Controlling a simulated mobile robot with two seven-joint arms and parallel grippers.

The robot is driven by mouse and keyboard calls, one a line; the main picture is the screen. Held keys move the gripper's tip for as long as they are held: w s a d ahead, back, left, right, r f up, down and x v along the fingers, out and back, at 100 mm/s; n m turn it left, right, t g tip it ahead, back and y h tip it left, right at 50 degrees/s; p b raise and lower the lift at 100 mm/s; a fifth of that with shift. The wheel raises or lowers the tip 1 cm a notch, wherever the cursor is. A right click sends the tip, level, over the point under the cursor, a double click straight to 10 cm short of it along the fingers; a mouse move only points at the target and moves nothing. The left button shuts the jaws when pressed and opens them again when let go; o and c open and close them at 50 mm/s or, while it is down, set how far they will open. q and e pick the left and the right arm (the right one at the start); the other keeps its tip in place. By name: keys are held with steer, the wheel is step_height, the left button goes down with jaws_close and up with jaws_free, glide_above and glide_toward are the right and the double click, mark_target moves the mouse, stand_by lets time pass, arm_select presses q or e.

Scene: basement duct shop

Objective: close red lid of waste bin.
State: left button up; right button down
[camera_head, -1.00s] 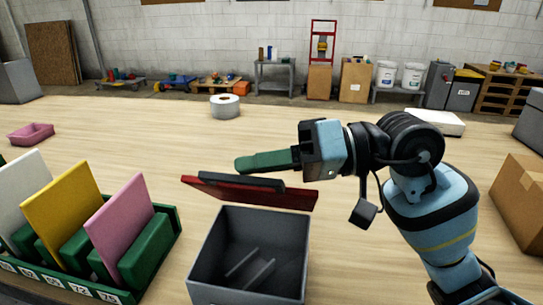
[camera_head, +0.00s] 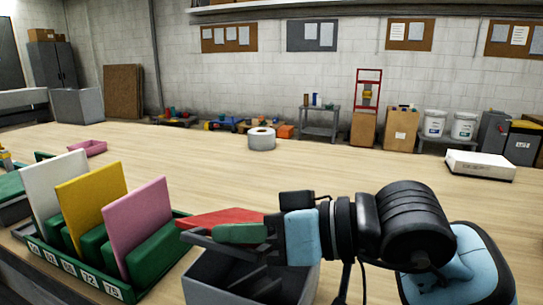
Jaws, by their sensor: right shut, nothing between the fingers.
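The grey waste bin (camera_head: 207,278) stands at the bottom centre, with its open top and dark inside partly showing. Its red lid (camera_head: 222,217) is raised at the far side of the bin, tilted and not down on the rim. My right gripper (camera_head: 218,234) reaches in from the right with its green finger in front of the lid, above the bin opening. It is shut and empty. A dark bar runs just under the finger; I cannot tell whether finger and lid touch. The gripper hides the lid's right part. My left gripper is not in view.
A green rack (camera_head: 128,292) with white, yellow and pink panels stands close left of the bin. A white roll (camera_head: 262,139), a pink tray (camera_head: 88,148) and a white box (camera_head: 480,165) lie farther back. The wooden surface between them is mostly clear.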

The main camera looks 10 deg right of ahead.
arm_select(q)
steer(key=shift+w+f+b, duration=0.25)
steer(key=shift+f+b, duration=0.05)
steer(key=shift+b, duration=0.05)
arm_select(e)
steer(key=shift+s+a+f+n, duration=0.2)
steer(key=shift+f+n, duration=0.2)
steer(key=shift+f, duration=0.1)
steer(key=shift+d+r, duration=0.15)
steer(key=shift+r, duration=0.3)
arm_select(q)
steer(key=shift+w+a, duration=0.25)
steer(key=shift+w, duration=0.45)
arm_select(e)
steer(key=s+d+r, duration=0.3)
steer(key=d+r, duration=0.2)
steer(key=d, duration=0.4)
steer(key=shift+s, duration=0.3)
steer(key=shift+s+d+r, duration=0.15)
